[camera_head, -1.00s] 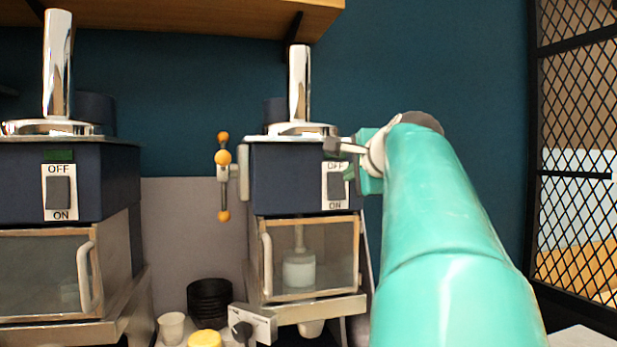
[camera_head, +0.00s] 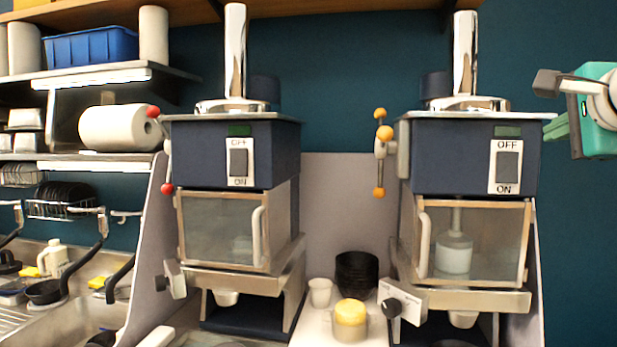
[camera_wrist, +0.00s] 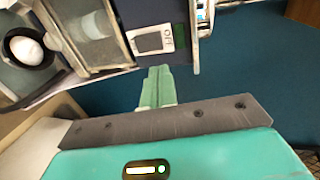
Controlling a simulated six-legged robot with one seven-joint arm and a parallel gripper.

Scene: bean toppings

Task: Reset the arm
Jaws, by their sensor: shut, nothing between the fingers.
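My gripper (camera_head: 558,128) is at the right edge of the head view, beside the right side of the right dark-blue machine (camera_head: 440,160). Its green fingers are together and hold nothing. The closed fingers also show in the wrist view (camera_wrist: 158,78), below the machine's ON/OFF switch (camera_wrist: 152,40). In the head view this switch (camera_head: 508,167) is on the machine's front. Most of my arm is out of the head view.
A second dark-blue machine (camera_head: 215,150) stands to the left. Between them are black bowls (camera_head: 357,275), a white cup (camera_head: 320,292) and a yellow-topped container (camera_head: 350,318). A sink (camera_head: 60,320) and shelves are at the left. Bare wall is behind my gripper.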

